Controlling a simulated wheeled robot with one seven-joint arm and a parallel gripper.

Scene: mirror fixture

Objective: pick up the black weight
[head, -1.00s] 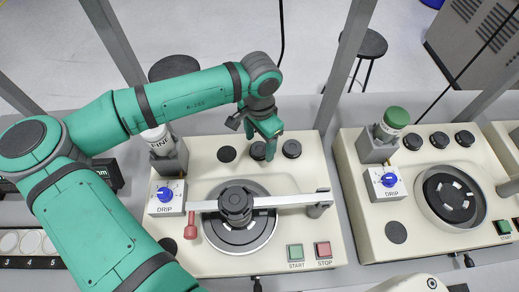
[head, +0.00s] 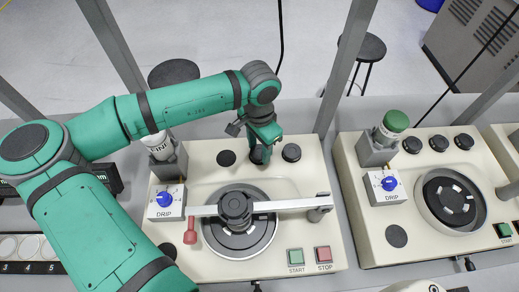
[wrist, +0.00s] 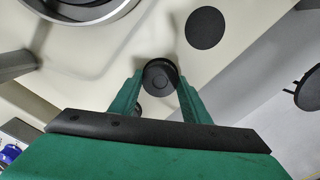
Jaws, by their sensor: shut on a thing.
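A round black weight (wrist: 160,76) sits between the two green fingers of my gripper (wrist: 160,84) in the wrist view, with both fingers against its sides. In the head view, my gripper (head: 264,150) is over the back part of the cream machine, and the held black weight (head: 256,155) is partly hidden by the fingers. I cannot tell whether it touches the machine top.
A polishing wheel (head: 240,245) with a metal arm (head: 285,204) across it is in front of my gripper. A bottle (head: 160,146) in a grey holder and a DRIP box (head: 165,210) stand at left. A grey upright (head: 345,65) rises behind at right. A second machine (head: 455,225) stands to the right.

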